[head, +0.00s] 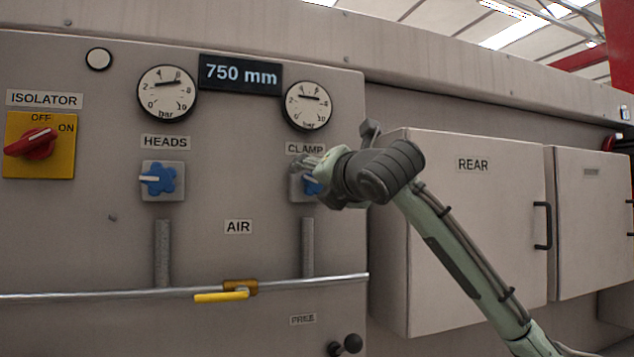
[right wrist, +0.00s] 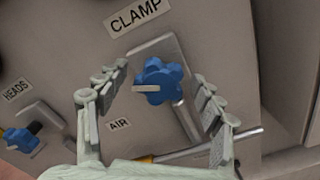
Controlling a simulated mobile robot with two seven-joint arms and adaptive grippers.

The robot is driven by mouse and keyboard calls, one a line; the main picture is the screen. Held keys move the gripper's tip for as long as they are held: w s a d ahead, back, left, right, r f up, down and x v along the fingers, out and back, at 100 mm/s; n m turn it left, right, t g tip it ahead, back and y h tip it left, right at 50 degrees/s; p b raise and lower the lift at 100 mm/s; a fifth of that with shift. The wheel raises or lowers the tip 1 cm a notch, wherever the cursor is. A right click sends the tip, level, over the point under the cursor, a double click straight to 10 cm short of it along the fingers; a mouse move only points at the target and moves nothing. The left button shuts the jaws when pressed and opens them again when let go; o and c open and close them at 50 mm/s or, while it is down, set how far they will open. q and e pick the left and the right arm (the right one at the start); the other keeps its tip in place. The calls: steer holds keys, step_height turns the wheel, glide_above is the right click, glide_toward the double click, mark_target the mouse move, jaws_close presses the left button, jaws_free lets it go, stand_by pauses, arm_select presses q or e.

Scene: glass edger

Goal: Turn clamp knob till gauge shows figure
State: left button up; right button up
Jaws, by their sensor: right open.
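The blue clamp knob (right wrist: 158,80) has a lobed rim and a white pointer, and sits under the CLAMP label (right wrist: 138,14). In the head view the knob (head: 311,186) is partly hidden by my right gripper (head: 316,176). In the right wrist view my right gripper (right wrist: 158,94) is open, with its fingers to either side of the knob and apart from it. The clamp gauge (head: 308,105) is a round white dial marked bar above the label. Its dark needle lies nearly level, with the tip hard to read. My left gripper is not in view.
The heads knob (head: 158,180) and heads gauge (head: 167,92) are to the left. A red isolator switch (head: 32,143) is at the far left. An air pipe (head: 120,293) with a yellow valve lever (head: 222,296) runs below. A REAR cabinet (head: 470,230) protrudes at the right.

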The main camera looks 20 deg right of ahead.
steer(key=c, duration=1.2)
steer(key=shift+o, duration=0.2)
steer(key=shift+m, duration=0.3)
